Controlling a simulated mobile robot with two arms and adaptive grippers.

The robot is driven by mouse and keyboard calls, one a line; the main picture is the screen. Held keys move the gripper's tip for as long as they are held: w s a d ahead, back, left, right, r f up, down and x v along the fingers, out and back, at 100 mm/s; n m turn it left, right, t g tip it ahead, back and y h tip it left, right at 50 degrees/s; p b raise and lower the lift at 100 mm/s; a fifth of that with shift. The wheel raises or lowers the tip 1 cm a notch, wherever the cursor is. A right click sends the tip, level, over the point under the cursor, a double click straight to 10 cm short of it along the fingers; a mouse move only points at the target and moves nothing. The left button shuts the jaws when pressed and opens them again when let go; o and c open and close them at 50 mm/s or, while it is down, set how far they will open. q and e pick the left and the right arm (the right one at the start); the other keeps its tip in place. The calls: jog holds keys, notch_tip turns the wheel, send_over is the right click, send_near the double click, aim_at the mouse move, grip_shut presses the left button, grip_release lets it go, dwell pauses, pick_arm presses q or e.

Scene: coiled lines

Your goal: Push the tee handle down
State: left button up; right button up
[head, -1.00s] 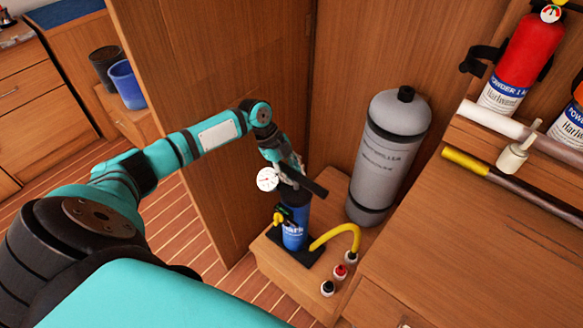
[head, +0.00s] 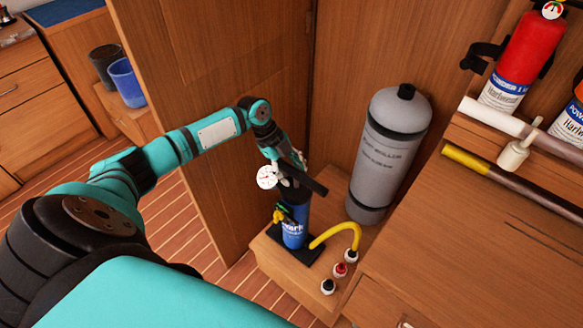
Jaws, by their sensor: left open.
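The black tee handle (head: 312,184) sits low at the top of a blue hand pump (head: 293,232), which stands upright on a wooden ledge. A round white gauge (head: 267,177) shows to the left of the handle, and a yellow hose (head: 337,232) curves from the pump's base to the right. My left gripper (head: 291,165) is at the handle from above, open. Its fingers are small and partly hidden, so I cannot tell exactly where they touch the handle. My right gripper is not in view.
A grey gas cylinder (head: 389,150) stands right behind the pump. Several small capped fittings (head: 339,270) sit at the ledge's front right. A wooden panel (head: 215,90) rises behind my arm. A red extinguisher (head: 523,60) and pole (head: 500,178) are at the right.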

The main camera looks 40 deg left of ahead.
pick_arm(q)
jog(key=v, duration=1.1)
jog(key=shift+a+r, duration=0.15)
jog(key=shift+r, duration=0.05)
